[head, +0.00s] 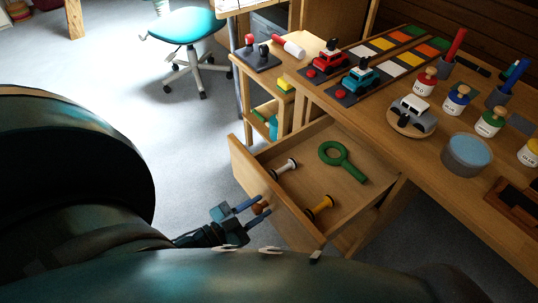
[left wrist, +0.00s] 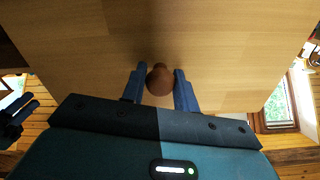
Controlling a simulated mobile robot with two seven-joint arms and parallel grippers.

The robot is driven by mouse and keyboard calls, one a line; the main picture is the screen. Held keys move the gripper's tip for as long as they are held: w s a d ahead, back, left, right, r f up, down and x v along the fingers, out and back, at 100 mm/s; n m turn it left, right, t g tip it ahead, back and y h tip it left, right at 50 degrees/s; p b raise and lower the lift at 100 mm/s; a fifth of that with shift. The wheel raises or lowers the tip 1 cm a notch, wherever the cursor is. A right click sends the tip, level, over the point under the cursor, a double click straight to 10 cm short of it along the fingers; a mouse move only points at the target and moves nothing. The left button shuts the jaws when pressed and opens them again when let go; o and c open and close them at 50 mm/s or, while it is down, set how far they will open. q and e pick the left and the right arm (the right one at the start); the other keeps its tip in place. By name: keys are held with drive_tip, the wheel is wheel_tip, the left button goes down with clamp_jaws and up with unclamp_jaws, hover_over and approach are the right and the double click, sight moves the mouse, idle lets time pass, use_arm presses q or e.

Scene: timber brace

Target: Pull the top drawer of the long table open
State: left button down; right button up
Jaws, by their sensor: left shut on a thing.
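The top drawer (head: 262,191) of the long table (head: 465,185) stands pulled out, its inside in plain view from above. My left gripper (head: 254,205) is at the drawer's front panel, shut on the round brown knob (head: 261,208). In the left wrist view the knob (left wrist: 160,79) sits between the two blue fingers (left wrist: 160,88), in front of the wooden front panel (left wrist: 225,50).
Toy cars, paint jars and a grey pot (head: 466,155) stand on the table top. A teal chair (head: 186,28) stands on the floor behind.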

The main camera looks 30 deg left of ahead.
use_arm(q)
drive_tip(key=shift+s+a, duration=0.1)
drive_tip(key=shift+s, duration=0.3)
use_arm(e)
drive_tip(key=shift+f, duration=0.2)
use_arm(q)
drive_tip(key=c, duration=1.1)
unclamp_jaws()
use_arm(e)
drive_tip(key=shift+a, duration=0.1)
use_arm(q)
drive_tip(key=v, duration=1.3)
use_arm(e)
drive_tip(key=shift+w, duration=0.1)
